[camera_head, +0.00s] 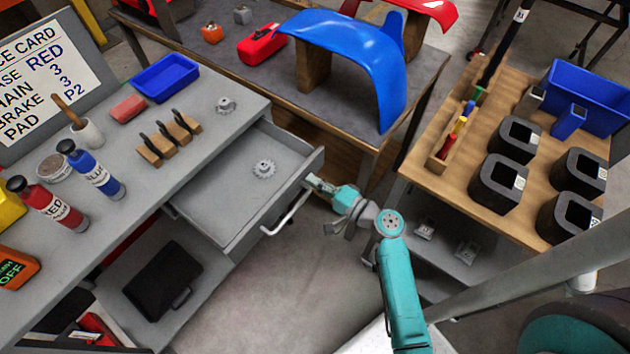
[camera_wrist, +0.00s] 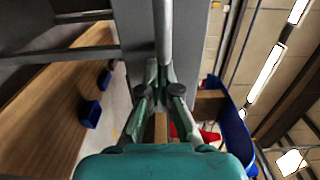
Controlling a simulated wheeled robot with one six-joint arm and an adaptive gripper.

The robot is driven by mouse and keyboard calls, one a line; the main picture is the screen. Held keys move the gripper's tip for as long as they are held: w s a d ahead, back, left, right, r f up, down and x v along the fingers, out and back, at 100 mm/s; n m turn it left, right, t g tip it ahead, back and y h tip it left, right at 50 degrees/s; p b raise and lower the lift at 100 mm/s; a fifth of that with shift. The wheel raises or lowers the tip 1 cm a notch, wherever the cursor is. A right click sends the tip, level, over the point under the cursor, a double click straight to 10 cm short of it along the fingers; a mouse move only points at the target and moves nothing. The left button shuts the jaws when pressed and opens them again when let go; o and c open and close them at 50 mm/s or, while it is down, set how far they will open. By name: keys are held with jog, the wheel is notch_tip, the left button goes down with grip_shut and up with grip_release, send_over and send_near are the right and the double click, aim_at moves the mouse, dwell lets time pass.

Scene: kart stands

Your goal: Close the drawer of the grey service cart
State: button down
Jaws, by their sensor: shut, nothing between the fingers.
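The grey service cart (camera_head: 190,165) stands at the left of the head view. Its drawer (camera_head: 225,215) is pulled out, with a metal sprocket (camera_head: 264,169) lying inside. A pale bar handle (camera_head: 290,213) runs along the drawer's front. My gripper (camera_head: 314,182) is shut and empty, at the drawer front near the handle's far end. In the wrist view my gripper (camera_wrist: 163,92) has its fingertips at a grey bar and panel, which appear to be the handle (camera_wrist: 163,45) and drawer front (camera_wrist: 190,45). I cannot tell whether they touch.
The cart top holds a blue tray (camera_head: 165,77), bottles, a wooden block with tools (camera_head: 168,138) and a sign. A workbench (camera_head: 345,105) with a blue fender (camera_head: 355,50) stands behind. A wooden-topped cart (camera_head: 455,185) with black holders stands right. Bare floor lies before the drawer.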

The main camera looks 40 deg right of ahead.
aim_at(254, 150)
jog(key=shift+w, duration=0.1)
jog(key=x, duration=2.2)
jog(key=shift+w+a+f, duration=0.1)
jog(key=shift+w+a, duration=0.1)
jog(key=shift+w, duration=0.25)
jog(key=shift+w+r, duration=0.1)
jog(key=shift+r, duration=0.15)
